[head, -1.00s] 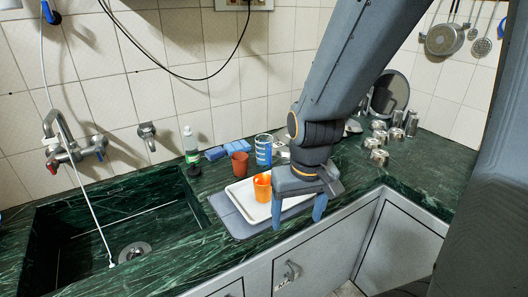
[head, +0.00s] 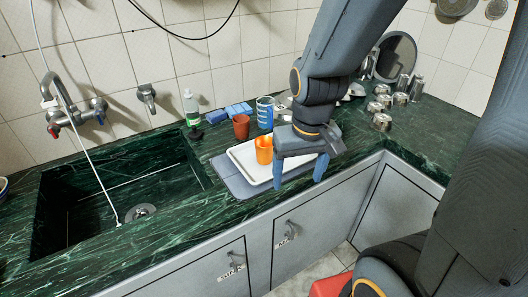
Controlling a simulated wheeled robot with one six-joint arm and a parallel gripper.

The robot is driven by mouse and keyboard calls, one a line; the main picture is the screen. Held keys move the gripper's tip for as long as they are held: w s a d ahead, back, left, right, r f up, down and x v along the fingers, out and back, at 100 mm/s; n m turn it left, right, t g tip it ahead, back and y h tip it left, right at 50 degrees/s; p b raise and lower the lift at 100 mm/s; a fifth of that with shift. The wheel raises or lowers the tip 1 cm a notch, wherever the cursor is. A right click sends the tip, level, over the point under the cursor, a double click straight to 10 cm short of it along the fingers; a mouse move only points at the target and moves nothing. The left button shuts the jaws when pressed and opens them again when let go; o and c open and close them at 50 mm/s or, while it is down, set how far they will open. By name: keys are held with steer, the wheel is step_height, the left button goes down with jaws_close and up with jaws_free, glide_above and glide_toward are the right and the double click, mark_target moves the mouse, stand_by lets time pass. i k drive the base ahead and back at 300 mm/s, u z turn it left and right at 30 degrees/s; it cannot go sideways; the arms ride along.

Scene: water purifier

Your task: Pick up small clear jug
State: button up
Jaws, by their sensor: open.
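I cannot make out a small clear jug in the head view; it may be hidden behind my arm or too faint to see. My gripper (head: 299,173) is open and points down at the right end of the white tray (head: 241,160). Its two blue fingers are apart with nothing visible between them. An orange cup (head: 264,151) stands upright on the tray, left of my gripper. The arm hides part of the counter behind the tray.
A brown cup (head: 241,127), a blue-and-white cup (head: 264,113), blue sponges (head: 238,109) and a bottle (head: 191,108) stand behind the tray. Steel cups (head: 381,122) stand at right. The sink (head: 110,195) opens at left. A red object (head: 330,286) is on the floor.

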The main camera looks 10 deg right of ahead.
mark_target(265, 104)
steer(key=u, duration=2.05)
steer(key=k, duration=1.35)
steer(key=z, duration=1.45)
steer(key=i, duration=0.95)
